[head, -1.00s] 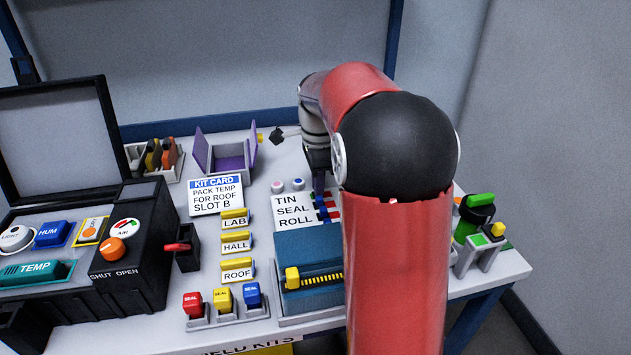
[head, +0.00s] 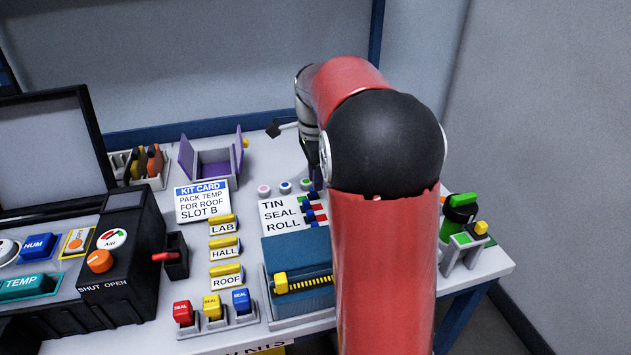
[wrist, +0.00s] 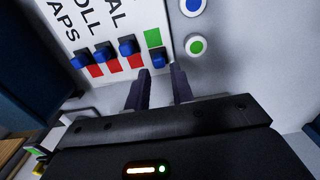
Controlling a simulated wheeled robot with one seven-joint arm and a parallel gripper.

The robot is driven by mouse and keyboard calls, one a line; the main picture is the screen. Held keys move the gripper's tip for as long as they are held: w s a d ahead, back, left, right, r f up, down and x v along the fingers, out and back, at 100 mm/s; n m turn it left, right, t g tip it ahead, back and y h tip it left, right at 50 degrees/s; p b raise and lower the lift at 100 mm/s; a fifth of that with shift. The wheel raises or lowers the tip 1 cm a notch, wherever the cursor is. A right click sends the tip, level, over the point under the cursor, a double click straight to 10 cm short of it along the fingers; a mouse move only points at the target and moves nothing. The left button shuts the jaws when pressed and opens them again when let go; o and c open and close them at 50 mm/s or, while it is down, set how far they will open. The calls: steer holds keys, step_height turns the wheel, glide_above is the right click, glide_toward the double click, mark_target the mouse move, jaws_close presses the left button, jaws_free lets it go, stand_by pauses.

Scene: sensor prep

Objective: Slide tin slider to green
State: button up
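The tin slider's blue knob (wrist: 158,58) is the rightmost of a row of blue knobs in the wrist view. A green patch (wrist: 152,38) shows just above it, uncovered; I see no red beside this knob. My gripper (wrist: 161,72) is open and empty, its two dark fingers apart, with the knob just beyond and between the tips. I cannot tell if they touch it. In the head view, the label card (head: 283,212) reading TIN, SEAL, ROLL lies flat on the table, and my arm hides most of the gripper.
The other slider knobs (wrist: 128,47) stand close on the left, with red patches below them. A green-capped button (wrist: 197,47) and a blue one (wrist: 193,5) lie close on the right. In the head view, a blue box with a yellow handle (head: 281,284) sits in front of the label card.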

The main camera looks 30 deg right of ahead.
step_height(320, 180, up, 6)
steer(key=shift+f+p, duration=0.25)
steer(key=shift+p, duration=0.05)
steer(key=shift+s, duration=0.1)
stand_by(0.3)
